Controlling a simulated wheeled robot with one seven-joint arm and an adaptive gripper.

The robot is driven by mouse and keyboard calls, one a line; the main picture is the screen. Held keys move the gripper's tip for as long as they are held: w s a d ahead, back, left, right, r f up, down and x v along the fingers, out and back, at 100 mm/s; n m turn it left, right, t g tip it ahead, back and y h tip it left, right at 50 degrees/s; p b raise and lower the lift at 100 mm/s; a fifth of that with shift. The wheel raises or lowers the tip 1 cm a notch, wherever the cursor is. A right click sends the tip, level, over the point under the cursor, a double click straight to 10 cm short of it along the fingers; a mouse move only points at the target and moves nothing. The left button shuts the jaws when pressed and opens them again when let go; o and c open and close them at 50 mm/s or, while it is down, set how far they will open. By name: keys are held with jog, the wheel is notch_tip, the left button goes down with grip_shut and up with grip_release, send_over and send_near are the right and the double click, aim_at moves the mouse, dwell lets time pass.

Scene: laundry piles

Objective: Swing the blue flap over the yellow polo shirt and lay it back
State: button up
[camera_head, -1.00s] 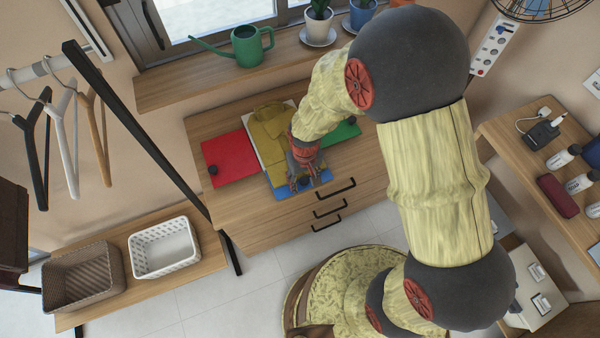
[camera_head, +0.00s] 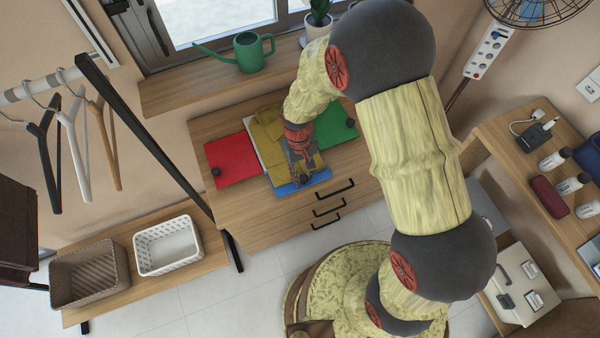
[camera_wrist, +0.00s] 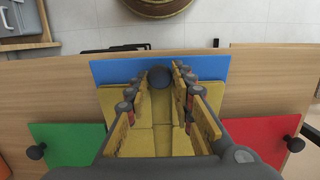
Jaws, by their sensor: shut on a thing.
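The yellow polo shirt (camera_head: 268,128) lies folded long and narrow on the wooden dresser top, its lower part partly behind my gripper. It also shows in the wrist view (camera_wrist: 140,142). The blue flap (camera_head: 290,189) is at the shirt's end on the side towards me. In the wrist view the blue flap (camera_wrist: 120,70) shows as a strip beyond the shirt's edge. My gripper (camera_head: 303,178) is over this end. Its fingers (camera_wrist: 160,72) are closed around the flap's dark round knob (camera_wrist: 160,78). I cannot tell how far the flap is tilted.
A red flap (camera_head: 232,160) lies left of the shirt and a green flap (camera_head: 337,127) right, each with a dark knob. The dresser front (camera_head: 270,218) has black handles. A window shelf (camera_head: 205,88) is behind; baskets (camera_head: 168,246) stand on a low bench left.

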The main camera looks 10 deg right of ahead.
jog(key=shift+w+a+r+p, duration=0.15)
jog(key=shift+w+r+p, duration=0.2)
jog(key=shift+w+r, duration=0.3)
jog(key=shift+w+a+r+g+p, duration=0.3)
jog(key=shift+w+r+g+p, duration=0.3)
jog(key=shift+w+r+p, duration=0.4)
jog(key=shift+c, duration=0.2)
jog(key=shift+s+f, duration=0.1)
jog(key=shift+w+a+r+g+h+p, duration=0.2)
jog(key=shift+w+r+g+h+p, duration=0.15)
jog(key=shift+w+p, duration=0.3)
jog(key=shift+w+a+r+g, duration=0.15)
jog(key=shift+w+g, duration=0.1)
jog(key=shift+w, duration=0.2)
